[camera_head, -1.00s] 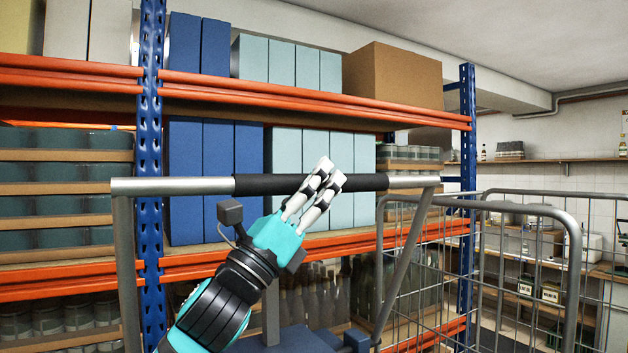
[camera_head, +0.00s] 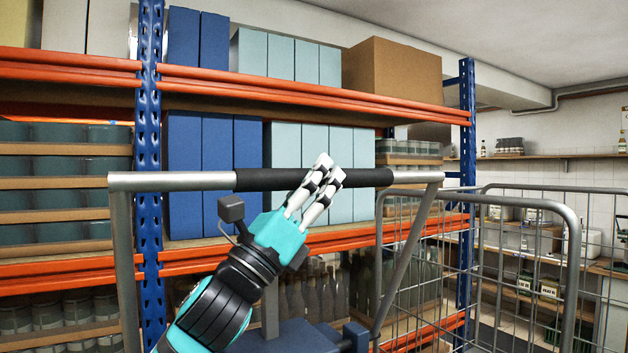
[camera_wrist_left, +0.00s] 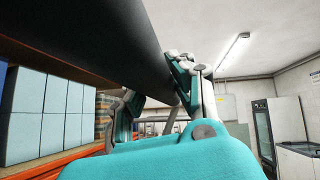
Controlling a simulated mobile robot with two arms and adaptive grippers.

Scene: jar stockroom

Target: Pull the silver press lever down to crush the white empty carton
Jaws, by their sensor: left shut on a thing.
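The silver press lever (camera_head: 170,181) spans the head view as a horizontal bar with a black grip (camera_head: 270,180) in its middle and side arms running down. My left gripper (camera_head: 322,178) is shut on the black grip, its white fingers lying across it. In the left wrist view the grip (camera_wrist_left: 105,40) crosses close above my left gripper (camera_wrist_left: 165,85). Blue press parts (camera_head: 300,338) show low under the lever. The white empty carton is not in view. My right gripper is not in view.
Behind the lever stands a shelf rack with orange beams (camera_head: 300,98), a blue post (camera_head: 150,140), blue boxes (camera_head: 185,180) and a brown carton (camera_head: 392,72). A wire cage trolley (camera_head: 540,204) stands close on the right.

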